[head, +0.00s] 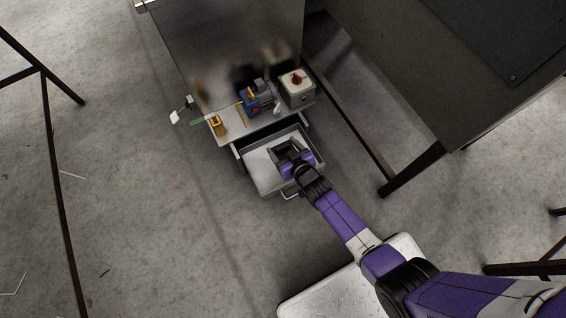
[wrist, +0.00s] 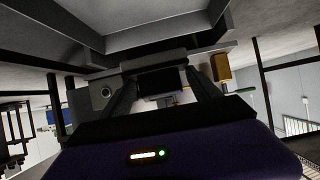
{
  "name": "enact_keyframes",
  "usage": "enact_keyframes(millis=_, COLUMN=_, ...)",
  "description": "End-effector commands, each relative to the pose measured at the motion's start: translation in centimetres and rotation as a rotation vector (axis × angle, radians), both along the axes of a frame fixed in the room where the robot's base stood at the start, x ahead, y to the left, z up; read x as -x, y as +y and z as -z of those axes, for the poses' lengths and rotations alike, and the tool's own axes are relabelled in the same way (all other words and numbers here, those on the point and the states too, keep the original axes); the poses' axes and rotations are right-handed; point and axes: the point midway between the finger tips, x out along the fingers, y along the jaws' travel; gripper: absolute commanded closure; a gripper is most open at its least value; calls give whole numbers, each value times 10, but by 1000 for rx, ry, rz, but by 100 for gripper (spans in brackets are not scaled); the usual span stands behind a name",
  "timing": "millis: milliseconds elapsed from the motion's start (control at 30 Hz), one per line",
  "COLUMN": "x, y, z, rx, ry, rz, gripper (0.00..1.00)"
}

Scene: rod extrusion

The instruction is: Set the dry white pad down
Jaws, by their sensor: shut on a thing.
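My gripper (head: 284,153) is over the open light grey drawer (head: 262,176), near its right side, in the head view. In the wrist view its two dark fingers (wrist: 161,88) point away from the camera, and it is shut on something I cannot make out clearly. A small pale patch shows between the fingers, but I cannot tell whether it is the white pad. In the head view a small white piece (head: 278,109) lies on the bench top, and another white piece (head: 174,117) juts out at its left; I cannot tell whether either is the pad.
The bench top (head: 232,136) holds a blue device (head: 257,101), a pale box with a red knob (head: 297,86) and a yellow item (head: 216,125). A large grey panel (head: 235,45) stands behind. A dark table (head: 440,70) is at the right.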

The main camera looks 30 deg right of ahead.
Motion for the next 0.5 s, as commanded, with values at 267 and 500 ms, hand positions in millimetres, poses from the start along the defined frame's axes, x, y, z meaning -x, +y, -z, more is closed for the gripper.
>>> enact_keyframes(millis=267, x=0, y=-1, z=57, rx=-1, ry=0, rz=2, gripper=68)
enact_keyframes(millis=500, x=0, y=0, z=77, rx=-1, ry=-1, rz=0, gripper=68)
